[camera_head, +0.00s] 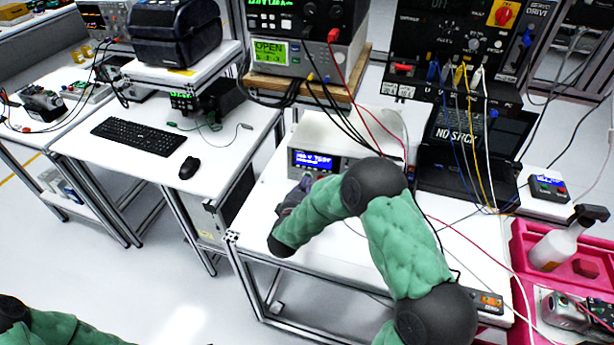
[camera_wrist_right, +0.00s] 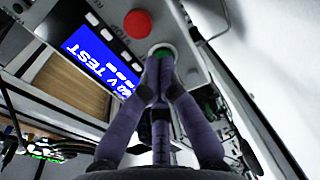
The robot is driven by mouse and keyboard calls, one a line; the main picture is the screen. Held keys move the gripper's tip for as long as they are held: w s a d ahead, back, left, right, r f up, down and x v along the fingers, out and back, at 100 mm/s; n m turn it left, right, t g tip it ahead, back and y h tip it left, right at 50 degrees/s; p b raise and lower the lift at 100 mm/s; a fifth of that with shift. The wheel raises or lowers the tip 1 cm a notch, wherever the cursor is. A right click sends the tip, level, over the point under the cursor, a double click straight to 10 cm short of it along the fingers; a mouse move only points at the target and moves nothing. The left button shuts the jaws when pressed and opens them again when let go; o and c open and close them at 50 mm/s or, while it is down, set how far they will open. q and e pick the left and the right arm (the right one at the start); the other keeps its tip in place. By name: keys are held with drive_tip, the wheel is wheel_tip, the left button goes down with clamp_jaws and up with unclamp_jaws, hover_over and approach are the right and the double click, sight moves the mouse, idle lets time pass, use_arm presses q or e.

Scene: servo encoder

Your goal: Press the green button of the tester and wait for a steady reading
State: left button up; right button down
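The tester (camera_head: 299,160) is a pale box with a blue lit display, on the white table in the head view. In the right wrist view its display (camera_wrist_right: 97,55) shows white text ending in "V TEST", partly cut off. A red button (camera_wrist_right: 138,23) sits above the green button (camera_wrist_right: 163,50). My right gripper (camera_wrist_right: 160,66) is shut and empty, its fingertips together at the green button and covering part of it. I cannot tell whether the button is pressed in. The right gripper also shows in front of the tester (camera_head: 302,183). My left gripper is out of view.
A laptop (camera_head: 465,150) and stacked instruments (camera_head: 300,55) stand around the tester, with loose cables (camera_head: 480,130) hanging down. A pink tray (camera_head: 520,240) with a spray bottle (camera_head: 560,245) is at right. A keyboard (camera_head: 138,136) and mouse (camera_head: 189,167) lie on the left table.

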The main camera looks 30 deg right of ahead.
drive_tip(key=shift+s+a, duration=0.25)
drive_tip(key=p+v, duration=0.4)
drive_tip(key=v, duration=0.3)
drive_tip(key=shift+s+a, duration=0.2)
drive_tip(key=shift+s, duration=0.05)
idle(0.4)
idle(0.6)
